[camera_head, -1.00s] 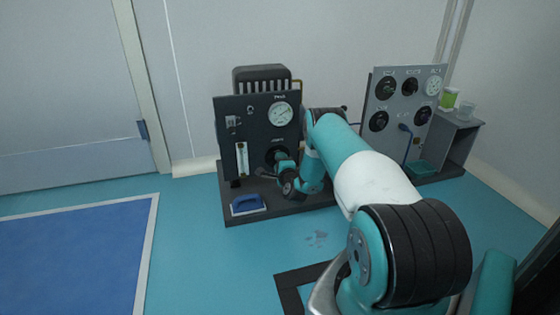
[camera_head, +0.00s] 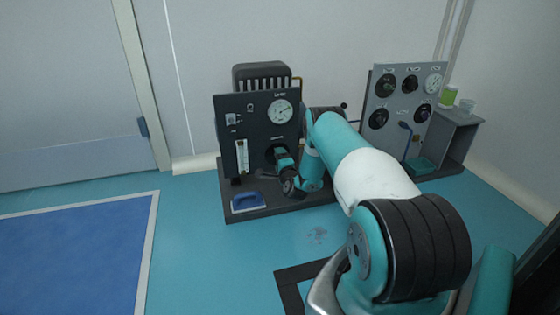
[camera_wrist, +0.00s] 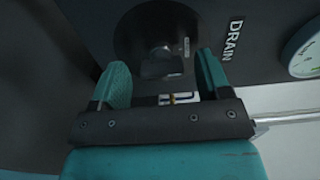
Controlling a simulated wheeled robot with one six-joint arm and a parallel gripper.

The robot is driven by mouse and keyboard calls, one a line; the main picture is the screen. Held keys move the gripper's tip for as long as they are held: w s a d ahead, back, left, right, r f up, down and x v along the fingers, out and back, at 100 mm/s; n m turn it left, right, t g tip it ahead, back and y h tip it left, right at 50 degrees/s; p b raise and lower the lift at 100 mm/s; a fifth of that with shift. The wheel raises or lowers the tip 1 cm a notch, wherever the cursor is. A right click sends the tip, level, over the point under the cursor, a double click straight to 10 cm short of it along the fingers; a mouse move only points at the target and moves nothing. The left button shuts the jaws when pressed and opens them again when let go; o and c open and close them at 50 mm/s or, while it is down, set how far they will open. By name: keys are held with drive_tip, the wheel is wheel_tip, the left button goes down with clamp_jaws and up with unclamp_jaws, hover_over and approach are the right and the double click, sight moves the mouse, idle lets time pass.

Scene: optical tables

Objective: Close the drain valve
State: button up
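The drain valve shows in the wrist view as a dark round plate (camera_wrist: 143,28) with a small grey handle (camera_wrist: 160,66) at its centre. The word DRAIN is printed beside it on the dark panel (camera_wrist: 262,18). My gripper (camera_wrist: 162,78) has its two teal fingers spread on either side of the handle, with a visible gap on each side. In the head view my gripper (camera_head: 283,155) is at the lower right of the dark panel (camera_head: 255,133), and it and my arm hide most of the valve. The handle's exact turn is hard to read.
A pressure gauge (camera_head: 280,111) and a flow tube (camera_head: 242,157) are on the dark panel. A grey panel (camera_head: 400,98) with several knobs stands to the right. The floor in front is mostly clear.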

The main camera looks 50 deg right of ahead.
drive_tip(key=p+v, duration=1.7)
drive_tip(key=p, duration=0.3)
drive_tip(key=shift+s, duration=0.25)
